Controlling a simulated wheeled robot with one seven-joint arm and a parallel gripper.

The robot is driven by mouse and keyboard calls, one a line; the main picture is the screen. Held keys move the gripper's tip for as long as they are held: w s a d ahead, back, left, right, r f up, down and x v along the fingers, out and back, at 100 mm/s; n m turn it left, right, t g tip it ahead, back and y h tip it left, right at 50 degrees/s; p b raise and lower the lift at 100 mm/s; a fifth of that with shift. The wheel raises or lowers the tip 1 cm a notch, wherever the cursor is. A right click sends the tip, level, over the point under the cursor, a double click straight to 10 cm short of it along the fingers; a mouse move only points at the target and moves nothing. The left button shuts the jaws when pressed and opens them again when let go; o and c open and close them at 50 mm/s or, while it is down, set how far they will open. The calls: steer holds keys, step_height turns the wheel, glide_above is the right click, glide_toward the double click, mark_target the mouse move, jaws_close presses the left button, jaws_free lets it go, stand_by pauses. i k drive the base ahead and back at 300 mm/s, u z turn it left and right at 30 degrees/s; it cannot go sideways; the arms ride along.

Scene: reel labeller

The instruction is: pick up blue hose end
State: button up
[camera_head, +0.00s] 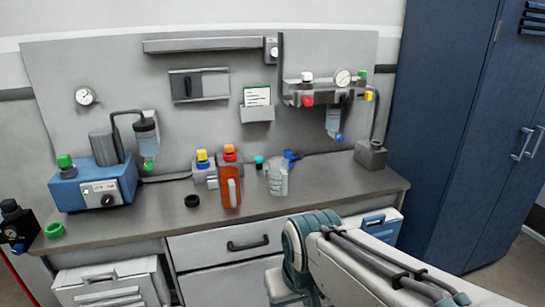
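A small blue piece (291,157), which looks like the blue hose end, lies on the bench top toward the back. A thin dark line like a hose runs from it to the right. It sits just behind a clear measuring jug (277,178), which may hide part of it. My arm reaches in from the lower right, in front of the bench. My gripper is not visible in this view.
An orange bottle (231,188) and a black ring (192,201) stand left of the jug. A blue pump unit (95,185) is at the left, a grey block (370,154) at the right. The bench top (325,183) is clear right of the jug. A blue cabinet (445,120) stands at right.

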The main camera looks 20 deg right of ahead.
mark_target(287, 153)
steer(key=z, duration=0.55)
steer(key=k, duration=1.3)
steer(key=z, duration=0.8)
steer(key=i, duration=2.15)
steer(key=u, duration=1.55)
steer(key=i, duration=1.1)
steer(key=u, duration=0.35)
